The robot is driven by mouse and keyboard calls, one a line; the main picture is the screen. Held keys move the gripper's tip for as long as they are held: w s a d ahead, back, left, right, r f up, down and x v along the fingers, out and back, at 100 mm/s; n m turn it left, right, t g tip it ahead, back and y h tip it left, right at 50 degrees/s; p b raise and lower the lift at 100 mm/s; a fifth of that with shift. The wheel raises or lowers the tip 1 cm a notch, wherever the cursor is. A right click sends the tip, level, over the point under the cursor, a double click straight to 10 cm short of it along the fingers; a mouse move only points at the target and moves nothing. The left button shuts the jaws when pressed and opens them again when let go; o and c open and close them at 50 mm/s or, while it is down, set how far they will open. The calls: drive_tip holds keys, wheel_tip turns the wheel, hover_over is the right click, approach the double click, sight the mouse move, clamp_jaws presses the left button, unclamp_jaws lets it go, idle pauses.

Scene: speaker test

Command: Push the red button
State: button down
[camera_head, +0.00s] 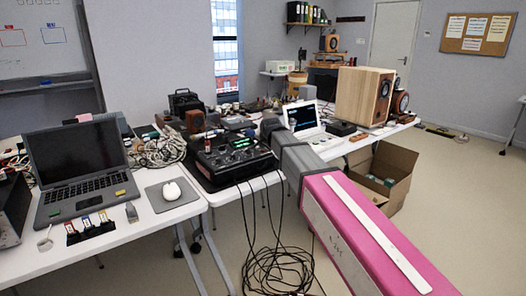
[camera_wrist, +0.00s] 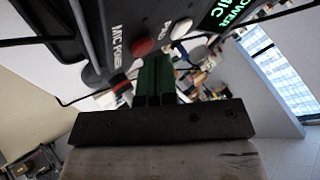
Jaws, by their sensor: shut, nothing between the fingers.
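A black device (camera_head: 222,171) with green lit displays stands on the white table in the head view. Its panel fills the top of the wrist view (camera_wrist: 105,30), upside down, with the words "MIC POWER". The round red button (camera_wrist: 143,46) is on this panel, beside a white button (camera_wrist: 181,26). My gripper (camera_wrist: 155,60) is shut and empty, its dark green fingertips just below the red button in the picture. I cannot tell whether they touch it. In the head view my arm reaches to the device's right side, and the red button cannot be made out.
Black cables hang from the device to the floor. A laptop (camera_head: 76,158) and a mouse (camera_head: 171,191) are on the left table. A small white laptop (camera_head: 303,118) stands behind my arm. A cardboard box (camera_head: 388,169) sits on the floor to the right.

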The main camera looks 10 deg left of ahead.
sight(264, 150)
drive_tip(key=shift+f, duration=0.2)
drive_tip(key=shift+r, duration=0.15)
idle(0.3)
drive_tip(key=shift+r, duration=0.8)
drive_tip(key=shift+r, duration=3)
drive_tip(key=shift+s+a, duration=0.1)
